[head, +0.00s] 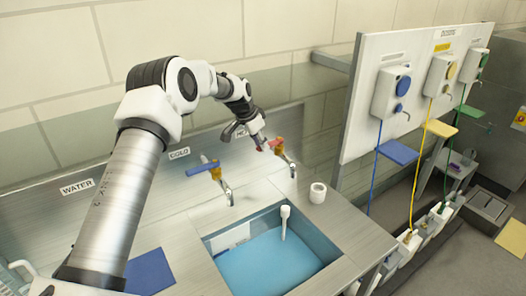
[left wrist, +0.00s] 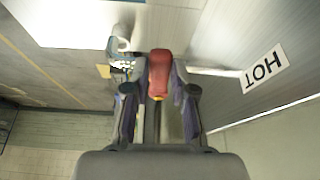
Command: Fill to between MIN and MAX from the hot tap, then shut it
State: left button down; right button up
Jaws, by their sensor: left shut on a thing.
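The hot tap (head: 285,155) stands at the back of the sink, with a red lever handle (head: 277,143). My left gripper (head: 263,143) is at this handle. In the left wrist view the red handle (left wrist: 160,70) lies between the two dark fingers of my left gripper (left wrist: 160,105), which is shut on it. The HOT label (left wrist: 264,70) is to its right there. The sink basin (head: 330,246) holds blue-looking liquid, with a white upright post (head: 285,221) in it. MIN and MAX marks cannot be read. No clear stream shows under the spout. My right gripper is out of view.
The cold tap with a blue handle (head: 203,168) stands left of the hot tap. A white cup (head: 318,195) sits on the counter right of the basin. A blue mat (head: 150,272) lies left of the basin. A white dispenser board (head: 365,105) stands at the right.

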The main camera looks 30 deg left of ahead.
pick_arm(q)
jog(key=shift+w+a+f+m, duration=0.1)
jog(key=shift+a+m, duration=0.15)
jog(key=shift+m, duration=0.25)
jog(key=c, duration=1)
grip_release()
jog(key=shift+w, duration=0.1)
jog(key=shift+o, duration=0.2)
jog(key=shift+w+f, duration=0.2)
jog(key=shift+w, duration=0.1)
jog(key=v, duration=1.2)
jog(key=shift+w+a, duration=0.15)
jog(key=shift+w, duration=0.05)
